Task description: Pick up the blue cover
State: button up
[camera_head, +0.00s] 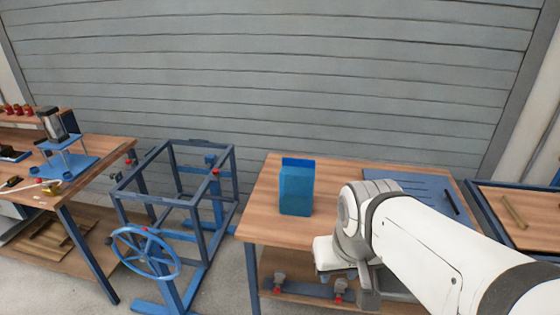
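A blue box-shaped cover (297,187) stands upright on the left part of the wooden table (262,220). Its top edge and front face show. My white arm reaches in from the lower right, and its wrist end is to the right of the blue cover, apart from it in the picture. My gripper (367,293) seems to point down at the table's front side, below the wrist. Its fingers are too small and partly hidden, so I cannot tell whether they are open or shut. I see nothing clearly held.
A flat blue plate (408,185) lies on the table's right side, partly behind my arm. A blue metal frame with a handwheel (146,252) stands left of the table. Another workbench (95,160) with tools is at far left. Bare wood lies around the cover.

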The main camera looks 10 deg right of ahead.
aim_at(296, 176)
jog(key=z, duration=0.05)
jog(key=i, duration=1)
jog(key=u, duration=0.1)
